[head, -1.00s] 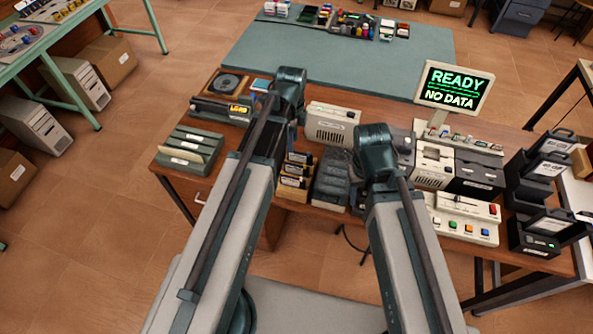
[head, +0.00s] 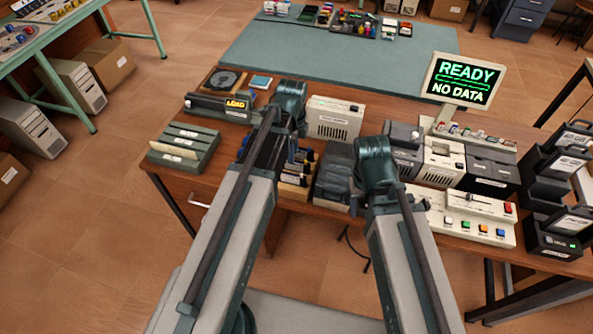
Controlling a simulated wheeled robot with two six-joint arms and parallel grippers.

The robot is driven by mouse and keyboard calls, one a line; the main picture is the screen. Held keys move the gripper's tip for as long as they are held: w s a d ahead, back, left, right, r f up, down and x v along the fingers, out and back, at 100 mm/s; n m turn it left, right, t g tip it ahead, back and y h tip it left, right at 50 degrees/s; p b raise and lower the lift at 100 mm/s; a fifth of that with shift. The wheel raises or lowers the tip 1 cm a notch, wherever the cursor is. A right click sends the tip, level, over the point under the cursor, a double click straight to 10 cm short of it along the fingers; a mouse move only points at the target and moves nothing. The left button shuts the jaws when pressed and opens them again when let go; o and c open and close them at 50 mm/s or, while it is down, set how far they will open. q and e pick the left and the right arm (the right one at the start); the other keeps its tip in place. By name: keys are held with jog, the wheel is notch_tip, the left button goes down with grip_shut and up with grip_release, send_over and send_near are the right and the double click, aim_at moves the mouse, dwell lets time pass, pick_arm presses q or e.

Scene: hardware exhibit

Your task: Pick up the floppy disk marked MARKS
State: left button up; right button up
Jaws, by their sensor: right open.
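No label reading MARKS is legible in the head view. Dark disks with small pale labels stand in tan holders (head: 297,168) just right of my left arm; their writing is too small to read. A dark green slotted rack (head: 184,148) with pale labels stands at the table's left end. My left arm reaches over the table between the rack and the tan holders. Dark parts of its far end show beside the arm, but its fingertips cannot be made out. My right arm bends over the grey trays; its gripper is hidden behind the arm.
On the wooden table are a unit showing LOAD (head: 219,107), a beige speaker box (head: 334,119), grey trays (head: 334,178), a button panel (head: 472,219) and black bins (head: 552,225). A sign (head: 463,81) reads READY, NO DATA. A green mat (head: 330,60) lies beyond.

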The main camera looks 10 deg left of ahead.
aim_at(297, 169)
pick_arm(q)
jog(key=f+b, duration=0.4)
jog(key=f, duration=0.1)
jog(key=shift+d, duration=0.2)
jog(key=shift+r, duration=0.15)
grip_shut()
